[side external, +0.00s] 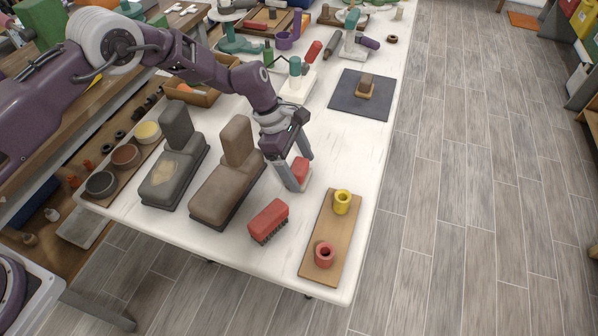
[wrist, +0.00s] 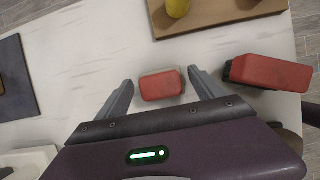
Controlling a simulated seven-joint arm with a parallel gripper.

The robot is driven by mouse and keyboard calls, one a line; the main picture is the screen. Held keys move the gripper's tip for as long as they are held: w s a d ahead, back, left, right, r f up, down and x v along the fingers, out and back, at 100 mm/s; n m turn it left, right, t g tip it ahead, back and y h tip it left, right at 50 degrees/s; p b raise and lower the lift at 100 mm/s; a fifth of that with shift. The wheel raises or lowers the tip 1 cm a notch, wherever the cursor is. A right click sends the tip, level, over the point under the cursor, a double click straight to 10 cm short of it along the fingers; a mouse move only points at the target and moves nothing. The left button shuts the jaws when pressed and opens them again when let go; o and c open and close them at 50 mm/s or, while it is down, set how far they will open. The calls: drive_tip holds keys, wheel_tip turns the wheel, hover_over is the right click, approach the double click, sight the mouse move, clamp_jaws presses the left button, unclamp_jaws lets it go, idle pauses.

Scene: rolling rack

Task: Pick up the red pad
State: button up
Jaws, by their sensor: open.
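The red pad (wrist: 161,85) is a small rounded red block lying on the white table. In the wrist view it sits between the two open fingers of my gripper (wrist: 160,84), with a gap to each finger. In the side view the pad (side external: 301,168) shows partly behind the fingers of my gripper (side external: 300,176), which points down at the table. The gripper is open and holds nothing. Part of the pad is hidden by a finger in the side view.
A red-topped brush (side external: 268,218) lies nearby, also in the wrist view (wrist: 268,72). A wooden board (side external: 318,262) carries a yellow and a red cup. Brown (side external: 222,196) and grey (side external: 172,178) padded blocks stand left. A dark mat (side external: 347,100) lies behind; bare table lies between.

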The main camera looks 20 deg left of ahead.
sight(299, 165)
drive_tip(key=c, duration=1.5)
wheel_tip(299, 165, up, 10)
drive_tip(key=shift+r, duration=0.1)
drive_tip(key=o, duration=0.9)
drive_tip(key=c, duration=0.7)
